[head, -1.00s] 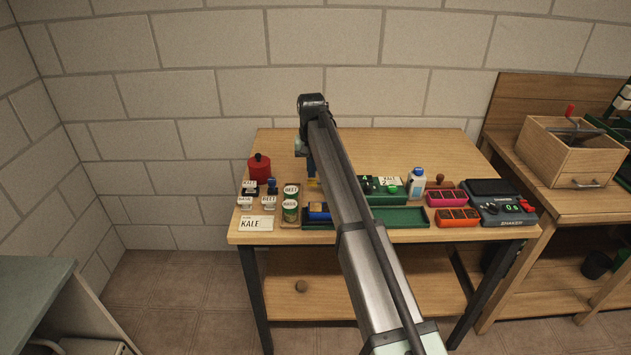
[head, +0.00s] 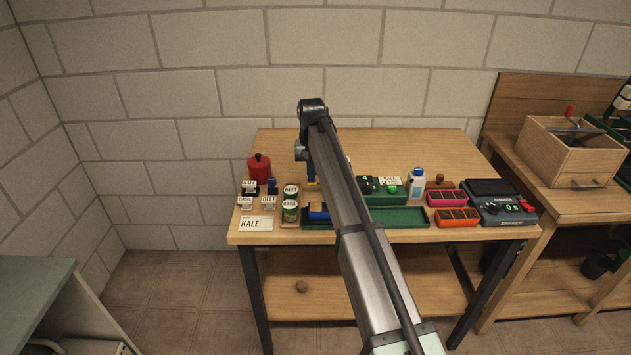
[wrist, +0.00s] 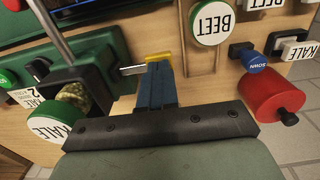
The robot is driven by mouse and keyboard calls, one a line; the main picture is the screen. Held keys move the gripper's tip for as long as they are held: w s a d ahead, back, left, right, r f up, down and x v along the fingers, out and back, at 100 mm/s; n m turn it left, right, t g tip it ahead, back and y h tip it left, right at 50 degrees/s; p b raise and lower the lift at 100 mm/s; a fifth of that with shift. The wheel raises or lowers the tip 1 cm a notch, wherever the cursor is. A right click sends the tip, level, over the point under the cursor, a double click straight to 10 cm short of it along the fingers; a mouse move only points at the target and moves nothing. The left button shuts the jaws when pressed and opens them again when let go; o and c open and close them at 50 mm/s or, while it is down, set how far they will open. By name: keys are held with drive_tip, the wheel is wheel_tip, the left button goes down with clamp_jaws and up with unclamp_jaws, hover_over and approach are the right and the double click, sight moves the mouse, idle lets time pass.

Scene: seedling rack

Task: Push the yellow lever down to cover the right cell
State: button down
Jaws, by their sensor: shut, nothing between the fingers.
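In the wrist view the yellow lever tip (wrist: 160,57) sits at the end of a short metal bar that comes out of a green housing (wrist: 118,42). My gripper (wrist: 157,70) has its blue fingers shut and empty, with their ends right at the yellow tip. I cannot tell whether they touch it. In the head view my gripper (head: 312,178) is over the table, left of the green housing (head: 388,200), and my arm hides most of the lever. A dark-walled compartment with greenish contents (wrist: 88,92) shows beside the housing. I cannot tell whether it is the right cell.
A KALE-labelled round lid (wrist: 48,130) is near that compartment. BEET (head: 291,190) and other labelled jars, and a red canister (head: 259,168), stand left of my gripper. The table's back is clear.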

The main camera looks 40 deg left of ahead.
drive_tip(key=shift+f, duration=1)
drive_tip(key=shift+r, duration=3.85)
